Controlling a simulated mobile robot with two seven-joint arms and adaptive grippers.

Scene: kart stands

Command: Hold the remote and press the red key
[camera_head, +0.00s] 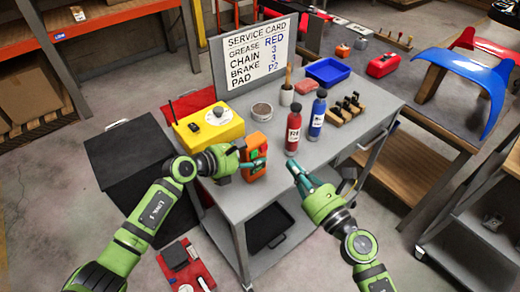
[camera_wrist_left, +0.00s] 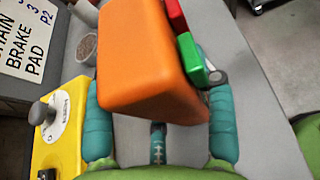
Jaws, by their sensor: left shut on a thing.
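The orange remote (camera_head: 257,141) is upright above the near left part of the grey cart top. My left gripper (camera_head: 250,160) is shut on it. In the left wrist view the remote (camera_wrist_left: 145,60) sits between the teal fingers of the left gripper (camera_wrist_left: 160,115). Its red key (camera_wrist_left: 176,15) and green key (camera_wrist_left: 191,58) stick out on its right side there. My right gripper (camera_head: 294,167) is to the right of the remote, apart from it. Its teal fingers look close together, with nothing seen between them.
The cart top (camera_head: 232,194) holds a red bottle (camera_head: 292,136), a blue bottle (camera_head: 317,115), a yellow box (camera_head: 208,127) and a wooden block with black-handled items (camera_head: 346,110). A service card (camera_head: 257,52) stands behind. A blue tray (camera_head: 327,71) is at the back.

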